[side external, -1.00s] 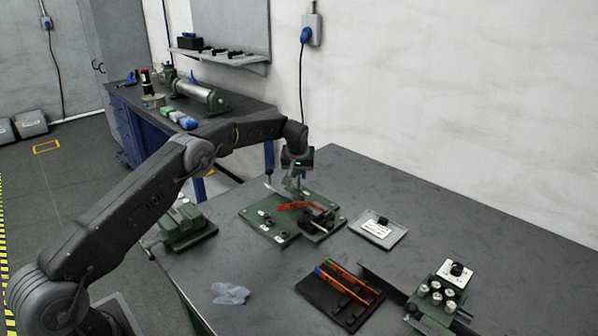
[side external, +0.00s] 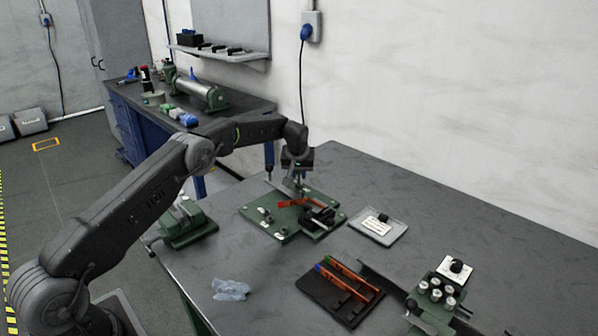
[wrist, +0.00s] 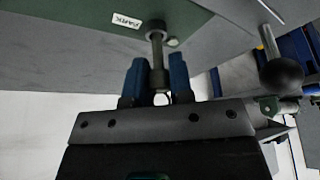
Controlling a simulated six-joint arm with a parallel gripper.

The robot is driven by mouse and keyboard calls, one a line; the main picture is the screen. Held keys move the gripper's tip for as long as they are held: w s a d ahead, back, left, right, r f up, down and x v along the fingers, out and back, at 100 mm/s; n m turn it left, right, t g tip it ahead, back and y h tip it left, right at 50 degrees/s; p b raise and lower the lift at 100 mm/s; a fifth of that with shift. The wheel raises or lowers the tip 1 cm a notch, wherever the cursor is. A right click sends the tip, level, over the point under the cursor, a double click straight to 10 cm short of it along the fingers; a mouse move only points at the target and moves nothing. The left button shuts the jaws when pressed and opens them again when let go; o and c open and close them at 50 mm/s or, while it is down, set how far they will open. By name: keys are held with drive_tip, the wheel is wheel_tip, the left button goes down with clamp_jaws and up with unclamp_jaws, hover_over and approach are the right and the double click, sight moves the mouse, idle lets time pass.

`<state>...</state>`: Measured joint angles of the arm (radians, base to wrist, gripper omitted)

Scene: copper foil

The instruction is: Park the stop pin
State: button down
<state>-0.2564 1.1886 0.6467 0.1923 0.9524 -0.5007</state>
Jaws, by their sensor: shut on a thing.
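My gripper (wrist: 156,78) is shut on the stop pin (wrist: 157,52), a grey metal pin between two blue fingertips in the wrist view. The pin's far end meets a dark round collar (wrist: 155,28) beside the white PARK label (wrist: 127,21) on the green plate (wrist: 60,25). I cannot tell how deep the pin sits there. In the side view my gripper (side external: 294,187) is low over the back of the green fixture plate (side external: 283,233). The pin is too small to make out there.
A black-knobbed lever (wrist: 281,76) stands to the right in the wrist view. A card on a grey tray (side external: 377,229), a black tray with orange strips (side external: 340,292) and a green knob box (side external: 437,298) are on the bench. A blue-grey cloth (side external: 230,290) lies in front. The bench's right side is clear.

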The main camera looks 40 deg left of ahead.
drive_tip(key=shift+f, duration=0.65)
idle(0.8)
drive_tip(key=c, duration=1.3)
unclamp_jaws()
drive_tip(key=shift+r, duration=0.2)
drive_tip(key=shift+r, duration=1.35)
drive_tip(key=shift+o, duration=0.2)
drive_tip(key=o, duration=0.5)
